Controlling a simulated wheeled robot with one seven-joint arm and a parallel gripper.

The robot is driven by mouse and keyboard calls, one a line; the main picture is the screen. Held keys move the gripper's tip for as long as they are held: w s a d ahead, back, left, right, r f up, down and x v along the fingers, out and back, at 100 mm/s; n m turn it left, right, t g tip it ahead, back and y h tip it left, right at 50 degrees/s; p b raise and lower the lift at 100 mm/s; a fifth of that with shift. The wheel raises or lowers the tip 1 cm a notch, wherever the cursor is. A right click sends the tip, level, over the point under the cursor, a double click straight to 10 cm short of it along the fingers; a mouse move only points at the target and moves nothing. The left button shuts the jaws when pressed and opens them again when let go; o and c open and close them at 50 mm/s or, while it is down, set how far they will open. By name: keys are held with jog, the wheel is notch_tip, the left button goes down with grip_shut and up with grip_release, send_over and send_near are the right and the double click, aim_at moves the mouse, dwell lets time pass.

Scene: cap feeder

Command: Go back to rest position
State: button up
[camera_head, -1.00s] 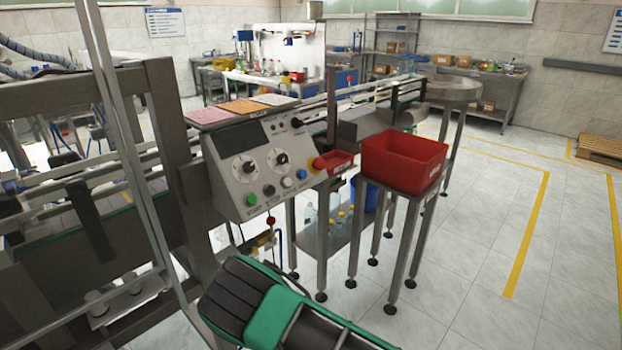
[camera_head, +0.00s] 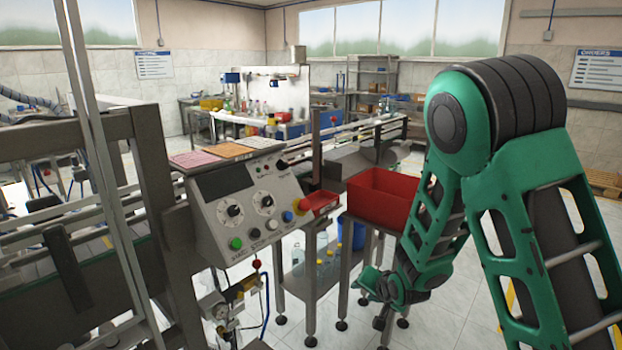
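My green and black arm (camera_head: 500,150) fills the right side of the head view, with its elbow raised high and its forearm reaching down and to the left. My gripper (camera_head: 374,300) is at the low end of the arm, in front of the stand that holds the red bin (camera_head: 382,196). It is small and partly hidden by the arm's own links, so I cannot tell how its fingers stand. I see nothing clearly held in it.
The control panel (camera_head: 250,208) with knobs and buttons is left of my arm, with a small red tray (camera_head: 320,201) beside it. Metal machine frames fill the left. A conveyor (camera_head: 370,130) runs behind. Bottles (camera_head: 326,262) stand on a low shelf.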

jog(key=s+d+r+g+h, duration=0.2)
jog(key=s+d+r, duration=0.3)
jog(key=s+d, duration=0.4)
jog(key=s+d+r+g+h, duration=0.15)
jog(key=s+d+r, duration=0.45)
jog(key=d, duration=0.6)
jog(key=s+d+r+g, duration=0.2)
jog(key=s+r, duration=0.1)
jog(key=s, duration=0.9)
jog(key=s+d+r+g+y, duration=0.1)
jog(key=s+d+r+g, duration=0.1)
jog(key=s, duration=1.1)
jog(key=shift+s+d+r+g, duration=0.2)
jog(key=shift+r+g, duration=0.35)
jog(key=shift+g, duration=0.1)
jog(key=shift+w+f, duration=0.25)
jog(key=shift+w, duration=0.4)
